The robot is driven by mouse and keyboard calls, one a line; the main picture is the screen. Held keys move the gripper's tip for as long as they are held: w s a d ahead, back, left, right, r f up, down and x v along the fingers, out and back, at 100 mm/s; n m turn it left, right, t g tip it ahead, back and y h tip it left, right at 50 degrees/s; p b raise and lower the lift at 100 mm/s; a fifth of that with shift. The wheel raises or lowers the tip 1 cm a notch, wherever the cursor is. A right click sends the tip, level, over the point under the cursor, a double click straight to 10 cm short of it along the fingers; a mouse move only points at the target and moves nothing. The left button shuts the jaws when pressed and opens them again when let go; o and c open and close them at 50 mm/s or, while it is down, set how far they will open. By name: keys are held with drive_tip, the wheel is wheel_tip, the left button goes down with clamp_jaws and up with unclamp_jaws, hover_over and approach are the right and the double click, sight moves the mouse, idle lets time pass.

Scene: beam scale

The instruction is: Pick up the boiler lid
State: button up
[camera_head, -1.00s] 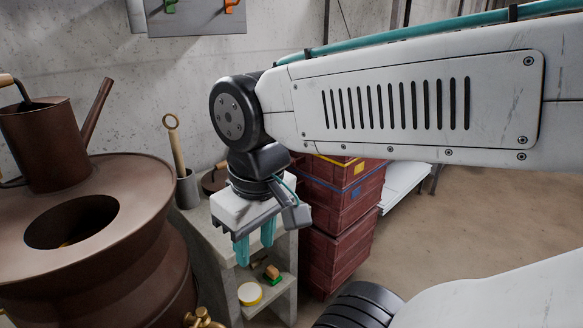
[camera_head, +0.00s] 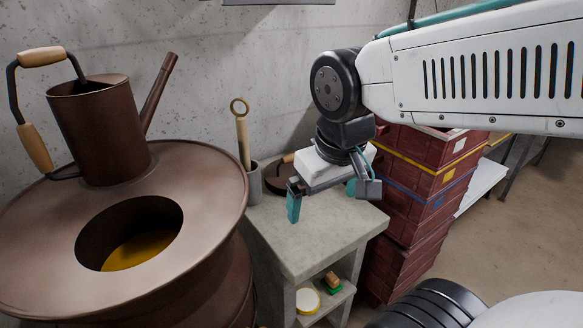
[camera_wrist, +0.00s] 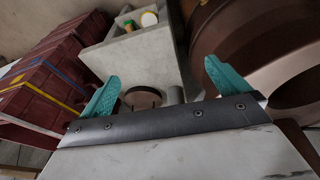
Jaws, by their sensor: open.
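The boiler lid (camera_head: 277,180) is a dark brown disc with a wooden handle. It lies on top of the concrete stand (camera_head: 300,250), behind my gripper, which partly hides it. In the wrist view the lid (camera_wrist: 143,98) shows between and beyond my fingers. My gripper (camera_head: 322,197) is open and empty, with teal fingers spread wide above the stand's top. It also shows in the wrist view (camera_wrist: 163,82). The brown boiler (camera_head: 215,215) stands at the left with its round top opening uncovered and something yellowish inside.
A brown can (camera_head: 95,130) with a long spout stands on the boiler's rim. A grey cup (camera_head: 254,184) holding a wooden-handled tool (camera_head: 242,135) is left of the lid. Stacked red crates (camera_head: 415,200) stand right of the stand. Its lower shelf holds small items, including a yellow-and-white disc (camera_head: 307,301).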

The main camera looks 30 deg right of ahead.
drive_tip(key=w+d+f+t, duration=0.25)
drive_tip(key=w+d, duration=0.25)
drive_tip(key=w, duration=0.5)
drive_tip(key=w+d+f+t+h, duration=0.15)
drive_tip(key=w+d+t, duration=0.35)
drive_tip(key=w, duration=0.5)
drive_tip(key=w+d+f+t, duration=0.25)
drive_tip(key=w+d, duration=0.35)
drive_tip(key=w, duration=0.4)
drive_tip(key=d+f+t+y, duration=0.1)
drive_tip(key=f, duration=0.3)
drive_tip(key=w+d+f+t+y, duration=0.1)
drive_tip(key=f+t, duration=0.1)
drive_tip(key=f, duration=0.2)
drive_tip(key=w+d+f+t+y, duration=0.1)
drive_tip(key=d+f+t, duration=0.1)
drive_tip(key=f, duration=0.2)
drive_tip(key=shift+w+n, duration=0.1)
drive_tip(key=shift+n, duration=0.3)
drive_tip(key=shift+w+f, duration=0.25)
drive_tip(key=shift+w, duration=0.55)
drive_tip(key=shift+w+a, duration=0.15)
drive_tip(key=shift+w, duration=2.85)
drive_tip(key=c, duration=1.8)
drive_tip(key=shift+r, duration=0.2)
